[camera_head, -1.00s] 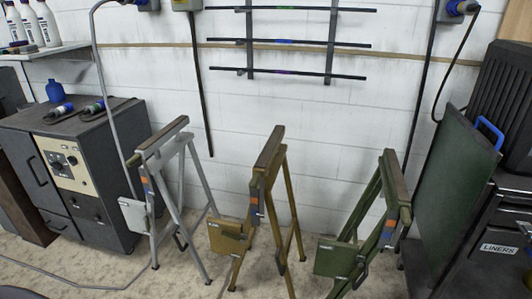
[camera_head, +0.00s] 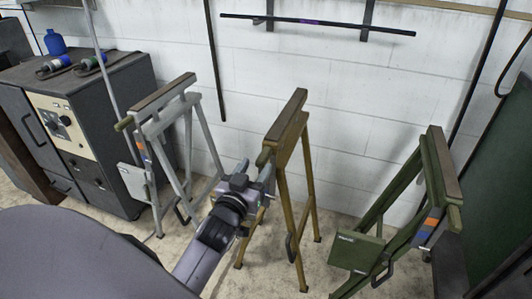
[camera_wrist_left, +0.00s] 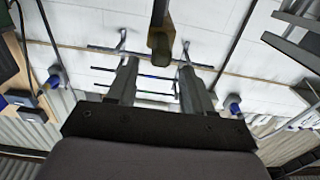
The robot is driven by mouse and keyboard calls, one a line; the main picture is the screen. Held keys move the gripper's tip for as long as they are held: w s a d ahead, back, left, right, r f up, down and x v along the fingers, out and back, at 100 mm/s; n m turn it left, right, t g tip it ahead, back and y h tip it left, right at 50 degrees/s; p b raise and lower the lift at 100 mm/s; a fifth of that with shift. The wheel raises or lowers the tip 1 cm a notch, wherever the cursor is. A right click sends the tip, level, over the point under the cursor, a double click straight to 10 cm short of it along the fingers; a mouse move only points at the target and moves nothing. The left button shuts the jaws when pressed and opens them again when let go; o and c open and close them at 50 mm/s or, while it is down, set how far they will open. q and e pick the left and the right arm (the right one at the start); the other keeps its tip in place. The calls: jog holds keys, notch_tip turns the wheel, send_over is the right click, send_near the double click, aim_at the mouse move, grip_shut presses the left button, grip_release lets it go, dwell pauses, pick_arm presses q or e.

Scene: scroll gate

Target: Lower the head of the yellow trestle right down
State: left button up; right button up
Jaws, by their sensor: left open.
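The yellow trestle (camera_head: 308,185) stands upright in the middle of the head view. My left gripper (camera_head: 258,171) is open beside the near side of the yellow trestle, just below that end of the head. In the left wrist view, the two fingers (camera_wrist_left: 158,68) are spread and empty, and the end of a dark and yellow beam (camera_wrist_left: 161,35) shows just beyond and between their tips. Contact cannot be told. My right gripper is not in view.
A grey trestle (camera_head: 165,108) stands left of the yellow one, and a green trestle (camera_head: 440,175) stands to its right. A dark cabinet (camera_head: 110,130) is at the left. The white wall (camera_head: 350,110) is close behind the trestles. Bare floor shows between the yellow and green trestles.

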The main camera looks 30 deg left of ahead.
aim_at(269, 147)
pick_arm(q)
jog(key=shift+w+a+r, duration=0.1)
jog(key=shift+w+a, duration=0.05)
jog(key=shift+w, duration=0.35)
jog(key=shift+x, duration=2.6)
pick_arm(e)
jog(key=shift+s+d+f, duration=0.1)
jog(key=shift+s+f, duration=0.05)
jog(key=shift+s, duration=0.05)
pick_arm(q)
grip_shut()
jog(key=shift+f+b, duration=1.8)
jog(key=shift+f, duration=1.15)
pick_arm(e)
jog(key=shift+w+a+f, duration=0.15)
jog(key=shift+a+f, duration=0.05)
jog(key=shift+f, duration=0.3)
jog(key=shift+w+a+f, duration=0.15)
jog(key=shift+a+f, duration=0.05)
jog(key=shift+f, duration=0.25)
